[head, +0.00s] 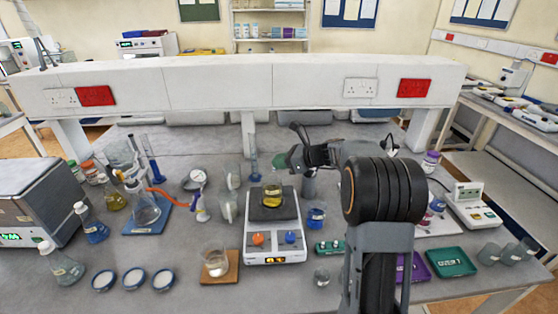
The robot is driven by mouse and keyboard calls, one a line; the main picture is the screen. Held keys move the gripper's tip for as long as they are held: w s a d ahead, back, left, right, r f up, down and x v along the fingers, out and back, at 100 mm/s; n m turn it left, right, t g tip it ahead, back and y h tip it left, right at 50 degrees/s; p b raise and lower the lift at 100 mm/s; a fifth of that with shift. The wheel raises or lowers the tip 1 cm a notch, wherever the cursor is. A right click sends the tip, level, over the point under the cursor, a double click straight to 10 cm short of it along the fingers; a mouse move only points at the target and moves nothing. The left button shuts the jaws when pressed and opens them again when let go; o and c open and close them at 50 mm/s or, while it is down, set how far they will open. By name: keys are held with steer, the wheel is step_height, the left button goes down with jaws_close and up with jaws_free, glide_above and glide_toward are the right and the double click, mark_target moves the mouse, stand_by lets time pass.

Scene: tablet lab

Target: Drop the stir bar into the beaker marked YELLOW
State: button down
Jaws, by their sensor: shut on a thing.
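My gripper (293,158) is above the back of the bench, behind and slightly right of the stirrer plate. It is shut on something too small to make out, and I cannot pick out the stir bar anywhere. A beaker with yellow contents (272,195) stands upright on the dark top of the white stirrer (276,256). My gripper is apart from it. A clear beaker (215,263) stands on a wooden board (232,272) at the front. I cannot read a YELLOW mark on either beaker.
Flasks, including an orange-hosed one (146,212), crowd the left near a grey box instrument (35,205). Three round dishes (133,279) lie in front. A green tray (451,262), purple tray (414,268) and several glass beakers (490,254) stand at right. My arm hides part of the bench.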

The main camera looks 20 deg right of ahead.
step_height(320, 180, down, 3)
steer(key=shift+f+b, duration=0.2)
steer(key=shift+b, duration=0.9)
steer(key=c, duration=1.1)
jaws_free()
steer(key=b+v, duration=0.1)
steer(key=v, duration=1.2)
steer(key=shift+s+d+r+b, duration=0.2)
steer(key=shift+d+b, duration=0.05)
steer(key=shift+b, duration=0.15)
